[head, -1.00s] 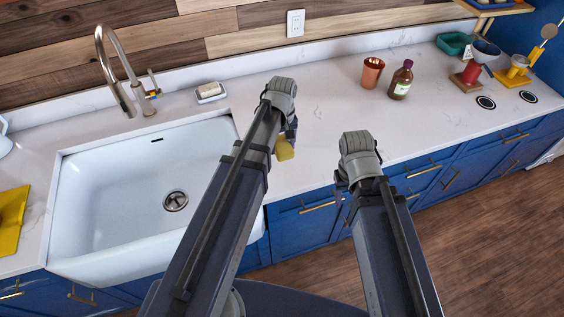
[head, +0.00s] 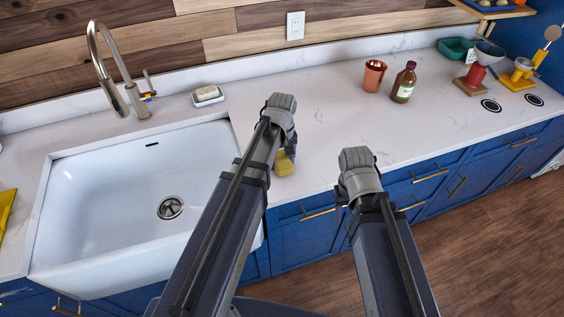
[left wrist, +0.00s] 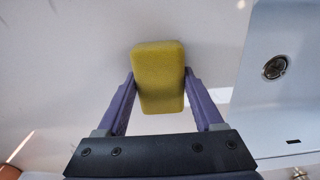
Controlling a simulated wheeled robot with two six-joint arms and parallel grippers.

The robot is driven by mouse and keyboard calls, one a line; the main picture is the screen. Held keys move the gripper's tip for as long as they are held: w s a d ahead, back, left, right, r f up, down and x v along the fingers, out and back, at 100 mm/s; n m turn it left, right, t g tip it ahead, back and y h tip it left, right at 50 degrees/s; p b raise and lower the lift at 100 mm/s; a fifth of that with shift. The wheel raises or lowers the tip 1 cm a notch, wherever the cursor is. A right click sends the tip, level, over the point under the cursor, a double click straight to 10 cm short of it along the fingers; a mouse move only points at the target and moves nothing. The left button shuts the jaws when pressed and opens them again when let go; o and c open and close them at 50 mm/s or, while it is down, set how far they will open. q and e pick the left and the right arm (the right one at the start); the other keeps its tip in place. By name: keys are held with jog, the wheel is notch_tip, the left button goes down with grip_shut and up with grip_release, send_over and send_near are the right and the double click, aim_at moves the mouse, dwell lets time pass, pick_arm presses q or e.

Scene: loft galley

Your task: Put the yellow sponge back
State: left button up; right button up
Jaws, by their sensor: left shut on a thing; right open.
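The yellow sponge (head: 285,163) shows partly behind my left gripper (head: 284,150) in the head view, over the counter just right of the sink. In the left wrist view the sponge (left wrist: 158,76) is between the two purple fingers of my left gripper (left wrist: 160,88), which is shut on it. White counter shows behind it; I cannot tell its exact height. My right gripper (head: 343,196) is at the counter's front edge in front of the blue cabinets. It is open, and its fingers are largely hidden by its wrist.
The white sink (head: 110,190) and tap (head: 125,80) are at left. A small dish holds a pale bar (head: 207,93) behind the sink. A copper cup (head: 374,75) and brown bottle (head: 403,82) stand at the back. The middle of the counter (head: 330,110) is clear.

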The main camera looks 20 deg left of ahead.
aim_at(282, 160)
pick_arm(q)
jog(key=shift+f, duration=0.1)
jog(key=shift+f, duration=0.15)
jog(key=o, duration=1.2)
notch_tip(282, 160, up, 13)
jog(key=p, duration=1.2)
jog(key=s+d+m+y, duration=0.1)
jog(key=s+d+m, duration=0.9)
jog(key=s, duration=0.4)
jog(key=shift+d+f+m, duration=0.2)
jog(key=shift+m, duration=0.1)
jog(key=shift+s, duration=0.1)
